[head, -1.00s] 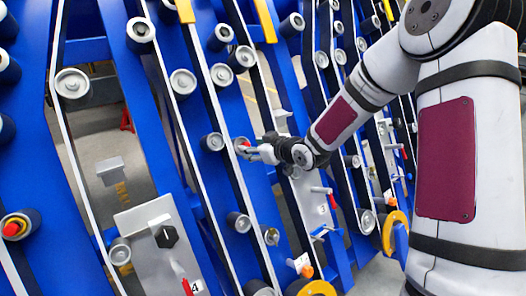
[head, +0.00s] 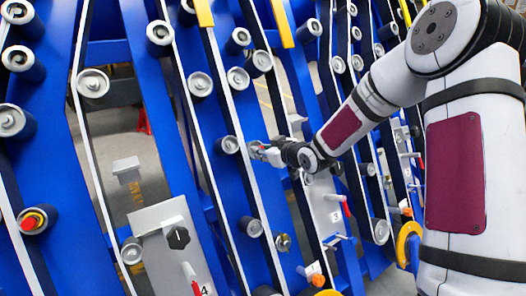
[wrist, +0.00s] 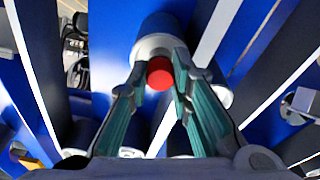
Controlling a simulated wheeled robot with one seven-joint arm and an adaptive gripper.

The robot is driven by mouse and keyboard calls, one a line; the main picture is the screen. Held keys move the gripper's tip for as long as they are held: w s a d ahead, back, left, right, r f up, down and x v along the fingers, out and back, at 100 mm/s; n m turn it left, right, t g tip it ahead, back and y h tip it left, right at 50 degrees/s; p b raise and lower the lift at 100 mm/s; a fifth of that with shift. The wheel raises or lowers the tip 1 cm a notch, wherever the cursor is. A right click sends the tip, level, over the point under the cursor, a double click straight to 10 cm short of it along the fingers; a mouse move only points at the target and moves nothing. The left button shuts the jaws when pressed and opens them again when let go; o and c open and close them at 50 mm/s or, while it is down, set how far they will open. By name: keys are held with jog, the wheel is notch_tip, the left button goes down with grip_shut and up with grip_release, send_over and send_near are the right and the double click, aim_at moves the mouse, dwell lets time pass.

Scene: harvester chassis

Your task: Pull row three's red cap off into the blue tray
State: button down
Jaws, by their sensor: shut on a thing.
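The red cap (wrist: 159,73) shows in the wrist view at the end of a grey roller (wrist: 158,45). My gripper (wrist: 158,80) has its two fingers closed on either side of the cap. The cap still appears to be at the roller's face; I cannot tell whether there is a gap behind it. In the head view my gripper (head: 262,151) is at a roller on the blue frame, left of the panel marked 3 (head: 325,205), and its fingers mostly hide the cap. I see no blue tray in either view.
Another red cap (head: 32,222) sits on a roller at the far left. A panel marked 4 (head: 160,250) with a black knob and red handle stands at lower left. Several rollers, white belts and slanted blue beams (head: 120,30) surround my gripper closely.

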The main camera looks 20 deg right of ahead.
jog(key=shift+s, duration=0.1)
jog(key=shift+r+p+v, duration=0.25)
jog(key=shift+p+v, duration=0.95)
jog(key=shift+v, duration=0.6)
jog(key=shift+a, duration=0.1)
